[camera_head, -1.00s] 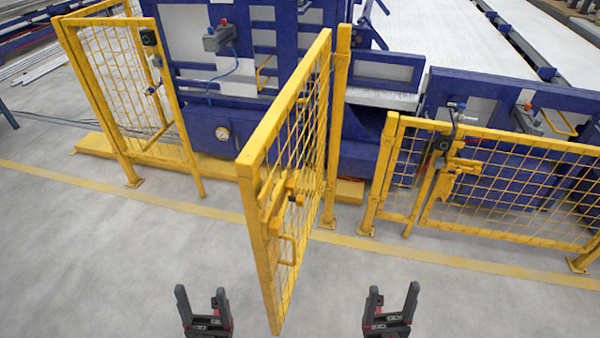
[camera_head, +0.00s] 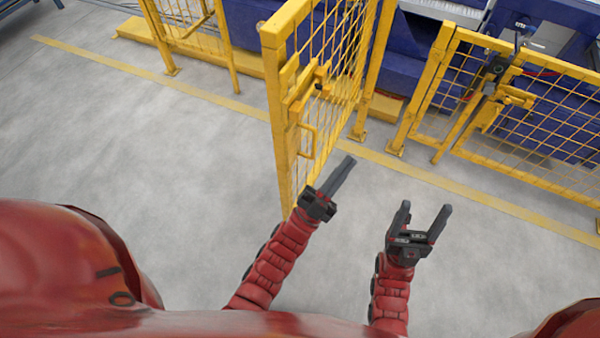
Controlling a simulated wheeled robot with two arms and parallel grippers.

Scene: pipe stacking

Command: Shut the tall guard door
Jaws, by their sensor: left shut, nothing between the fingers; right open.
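The tall guard door (camera_head: 286,120) is a yellow mesh panel, swung open toward me from its hinge post (camera_head: 374,75). Its latch (camera_head: 303,92) and yellow pull handle (camera_head: 308,141) show on its right face near the free edge. My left gripper (camera_head: 349,160) is shut and empty, just right of the door's lower part; whether it touches the door I cannot tell. My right gripper (camera_head: 426,214) is open and empty, over bare floor to the right of the door. The door's bottom corner is partly hidden by my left arm.
A fixed yellow fence part (camera_head: 229,50) stands left of the door opening. A lower yellow mesh gate (camera_head: 540,115) stands at the right. Blue machinery (camera_head: 335,75) lies behind the fence. The grey floor in front is clear, with a yellow line (camera_head: 452,187) across it.

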